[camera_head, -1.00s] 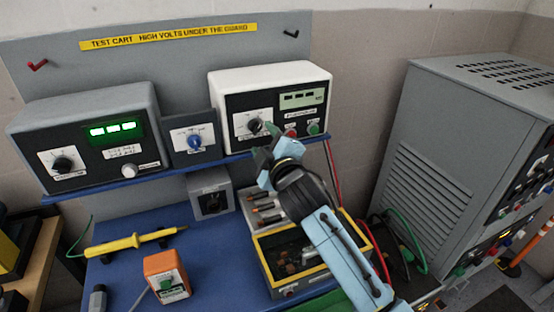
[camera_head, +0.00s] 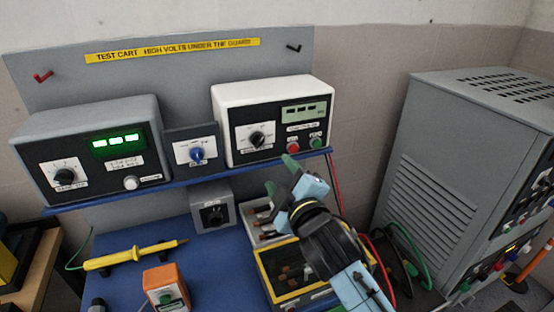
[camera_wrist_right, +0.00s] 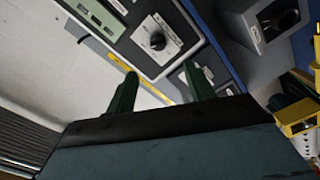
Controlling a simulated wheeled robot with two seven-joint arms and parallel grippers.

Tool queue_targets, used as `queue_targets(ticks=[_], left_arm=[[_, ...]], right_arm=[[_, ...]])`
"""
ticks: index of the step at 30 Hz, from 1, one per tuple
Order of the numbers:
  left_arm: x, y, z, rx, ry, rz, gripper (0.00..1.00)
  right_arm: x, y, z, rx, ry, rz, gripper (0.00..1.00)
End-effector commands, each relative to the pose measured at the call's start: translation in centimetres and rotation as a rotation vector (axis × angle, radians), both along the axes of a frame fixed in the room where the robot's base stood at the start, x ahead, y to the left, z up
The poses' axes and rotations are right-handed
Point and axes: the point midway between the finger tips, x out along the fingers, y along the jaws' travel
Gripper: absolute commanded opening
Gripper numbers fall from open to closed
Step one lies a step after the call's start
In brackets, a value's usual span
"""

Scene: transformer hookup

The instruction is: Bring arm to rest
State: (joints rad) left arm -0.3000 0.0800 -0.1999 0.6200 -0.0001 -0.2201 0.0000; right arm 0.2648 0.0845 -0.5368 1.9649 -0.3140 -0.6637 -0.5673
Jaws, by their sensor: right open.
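My right gripper (camera_head: 281,178) is in front of the shelf's right end, just below the white-cased meter (camera_head: 274,92). Its green-tipped fingers are apart with nothing between them. In the right wrist view its two green fingers (camera_wrist_right: 158,92) stand apart, with the meter's panel and dark knob (camera_wrist_right: 156,40) beyond them. The gripper touches nothing that I can see. My right arm reaches in from the lower right over the yellow-edged box (camera_head: 265,262) and hides part of it. My left gripper is not in view.
A grey meter with a green display (camera_head: 92,150) and a small blue-knob unit (camera_head: 191,147) share the shelf. On the blue bench lie a yellow probe (camera_head: 130,256) and an orange device (camera_head: 166,288). A grey vented cabinet (camera_head: 440,170) stands right, with cables beside it.

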Motion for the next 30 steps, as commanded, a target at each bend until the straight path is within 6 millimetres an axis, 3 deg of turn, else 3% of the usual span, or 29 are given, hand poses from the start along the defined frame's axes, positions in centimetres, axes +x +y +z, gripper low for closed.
queue_targets(ticks=[5,9,12,18,27,30], left_arm=[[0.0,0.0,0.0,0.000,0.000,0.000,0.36],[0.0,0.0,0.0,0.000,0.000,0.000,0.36],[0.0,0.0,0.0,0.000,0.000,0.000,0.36],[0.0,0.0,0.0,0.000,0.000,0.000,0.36],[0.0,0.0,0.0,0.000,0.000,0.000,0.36],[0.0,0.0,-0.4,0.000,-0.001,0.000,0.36]], right_arm=[[-2.9,-3.7,-5.8,0.125,0.240,-0.095,0.53],[-8.8,-8.5,-12.9,0.288,0.561,-0.253,0.53],[-13.7,-11.3,-16.8,0.382,0.762,-0.372,0.53],[-21.7,-14.8,-20.7,0.491,1.027,-0.557,0.53],[-31.4,-18.0,-22.8,0.568,1.292,-0.786,0.53],[-31.1,-17.9,-25.3,0.566,1.308,-0.796,0.53]])
